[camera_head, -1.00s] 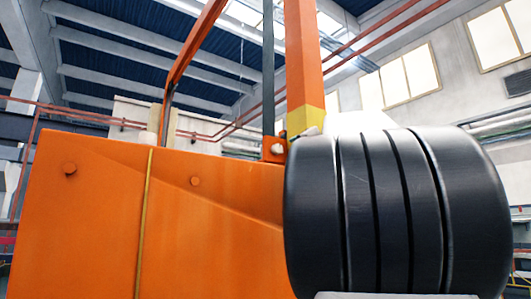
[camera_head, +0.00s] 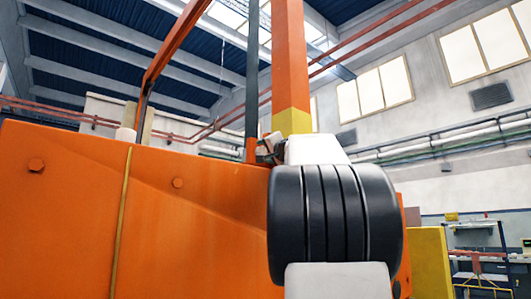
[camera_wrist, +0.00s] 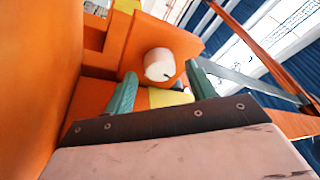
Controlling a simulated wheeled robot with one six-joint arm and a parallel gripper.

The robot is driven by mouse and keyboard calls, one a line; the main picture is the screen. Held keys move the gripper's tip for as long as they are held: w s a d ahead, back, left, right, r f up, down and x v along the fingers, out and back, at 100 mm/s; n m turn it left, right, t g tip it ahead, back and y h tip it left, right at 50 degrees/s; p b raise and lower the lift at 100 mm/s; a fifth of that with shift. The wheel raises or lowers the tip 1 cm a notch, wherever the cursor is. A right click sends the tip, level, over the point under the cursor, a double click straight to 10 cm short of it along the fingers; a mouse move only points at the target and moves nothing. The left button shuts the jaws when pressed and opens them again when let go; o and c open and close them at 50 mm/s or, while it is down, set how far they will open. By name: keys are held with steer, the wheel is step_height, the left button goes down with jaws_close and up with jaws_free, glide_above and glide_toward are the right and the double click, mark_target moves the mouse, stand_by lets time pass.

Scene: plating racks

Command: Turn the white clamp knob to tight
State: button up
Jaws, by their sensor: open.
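The white clamp knob (camera_wrist: 159,65) shows in the wrist view as a short round cylinder with a dark line near its lower right edge. It stands in front of an orange recess. My gripper (camera_wrist: 161,71) has two green fingers, spread apart. In the picture the knob lies between and just beyond the fingertips, with no clear contact; the exact gap in depth cannot be told.
A large orange panel (camera_head: 70,215) fills the left of the head view. An orange post (camera_head: 290,65) with a yellow foot rises behind my arm. A yellow block (camera_wrist: 170,97) sits below the knob between the fingers. A yellow panel (camera_head: 430,262) stands at the right.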

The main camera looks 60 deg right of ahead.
steer(key=shift+w+d, duration=0.1)
steer(key=shift+w, duration=0.15)
steer(key=c, duration=1)
